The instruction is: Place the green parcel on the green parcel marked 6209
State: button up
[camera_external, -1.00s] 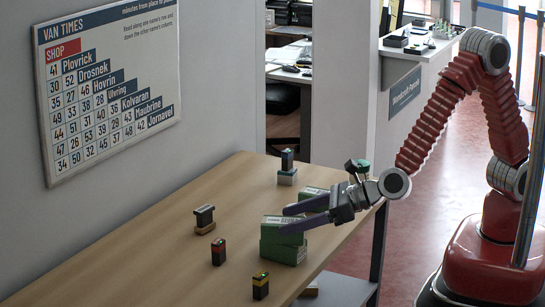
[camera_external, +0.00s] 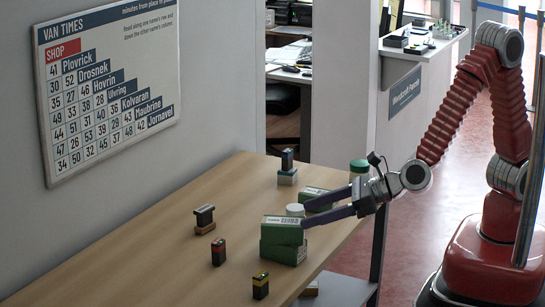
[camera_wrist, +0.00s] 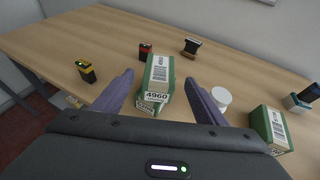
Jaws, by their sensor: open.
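A green parcel (camera_external: 283,230) lies on top of another green parcel (camera_external: 284,252), the two stacked near the table's right edge. In the wrist view the upper parcel (camera_wrist: 159,73) has a white label, with 4960 on its near end. The lower parcel (camera_wrist: 147,108) shows only a strip, and I cannot read its number. A third green parcel (camera_external: 318,194) lies further back; it also shows at the right of the wrist view (camera_wrist: 272,126). My gripper (camera_external: 304,216) is open and empty, its fingertips just right of the stack and apart from it.
A green-lidded jar (camera_external: 359,168) stands behind my gripper. Small boxes (camera_external: 218,252), (camera_external: 261,286), a dark stamp-like item (camera_external: 204,218) and a blue-topped one (camera_external: 287,165) stand around. The table's left part (camera_external: 130,255) is clear.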

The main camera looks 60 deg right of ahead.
dwell(0.3)
jog(key=w+d+r+m+h, duration=0.2)
jog(key=d+m, duration=0.3)
jog(key=d, duration=0.3)
jog(key=w+d+r+m+h, duration=0.2)
jog(key=d+m+h, duration=0.15)
jog(key=d, duration=0.45)
jog(key=w+d+r+m+h, duration=0.2)
jog(key=d+m, duration=0.4)
jog(key=d, duration=0.3)
jog(key=s+d+m+g+h, duration=0.1)
jog(key=s+d+m+g, duration=0.3)
jog(key=d+m, duration=0.45)
jog(key=s+d+m+g+h, duration=0.1)
jog(key=s+d+m+g, duration=0.1)
jog(key=s+d+m, duration=0.65)
jog(key=s+d+r+m+y, duration=0.1)
jog(key=s+m+y, duration=0.3)
jog(key=s+m, duration=0.3)
jog(key=shift+s+r+m+g, duration=0.15)
jog(key=shift+r+m+g, duration=0.2)
jog(key=shift+m, duration=0.6)
